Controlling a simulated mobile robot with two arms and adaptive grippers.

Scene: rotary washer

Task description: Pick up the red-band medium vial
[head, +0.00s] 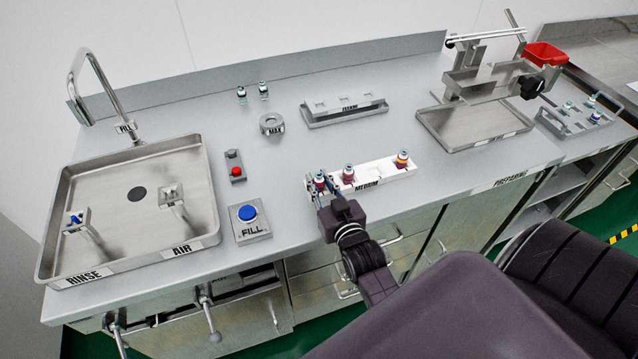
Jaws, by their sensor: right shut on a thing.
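A white rack labelled MEDIUM (375,179) stands near the counter's front edge with three vials in a row. My right gripper (321,188) is at the rack's left end, shut on the left-end vial (319,179), whose capped top shows between the fingers. This vial looks upright, with reddish colour, but its band is too small and too covered to read. I cannot tell whether its base is clear of the rack. A middle vial (348,173) and a right vial with a yellowish band (402,159) stand in the rack. My left gripper is not in view.
A FILL block with a blue button (248,214) and a red-button box (235,170) stand left of the rack. Behind are a grey ring (272,124), a grey rack (345,110) and two small vials (263,90). A sink (125,200) is left, a metal tray stand (475,128) right.

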